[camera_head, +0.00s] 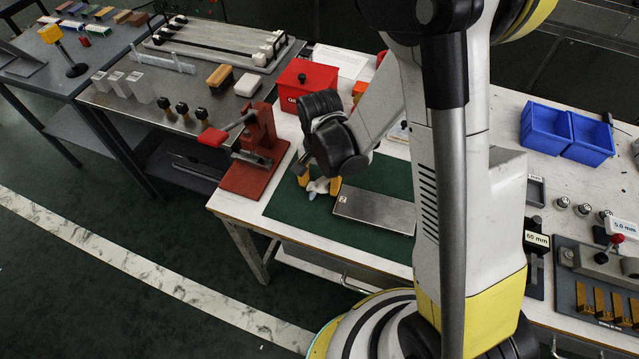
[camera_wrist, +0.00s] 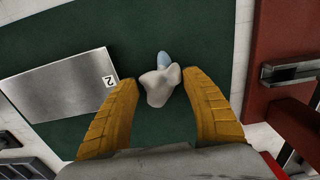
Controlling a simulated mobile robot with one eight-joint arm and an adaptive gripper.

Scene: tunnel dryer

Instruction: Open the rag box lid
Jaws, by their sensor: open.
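The rag box (camera_head: 291,93) appears to be a red box with a small dark knob on top, behind the green mat in the head view. Its lid (camera_head: 312,75) looks shut. My gripper (camera_head: 319,181) is low over the green mat, in front of the box and apart from it. Its yellow fingers are open. A crumpled pale rag with a bluish end (camera_wrist: 160,84) lies on the mat between the fingertips in the wrist view (camera_wrist: 161,80). I cannot tell whether the fingers touch it. The box is not clearly visible in the wrist view.
A metal plate (camera_head: 375,209) lies on the green mat (camera_head: 290,207) right of my gripper. A red press with a lever (camera_head: 258,150) stands close on the left. Blue bins (camera_head: 565,135) are at the right. White paper (camera_head: 340,62) lies behind the box.

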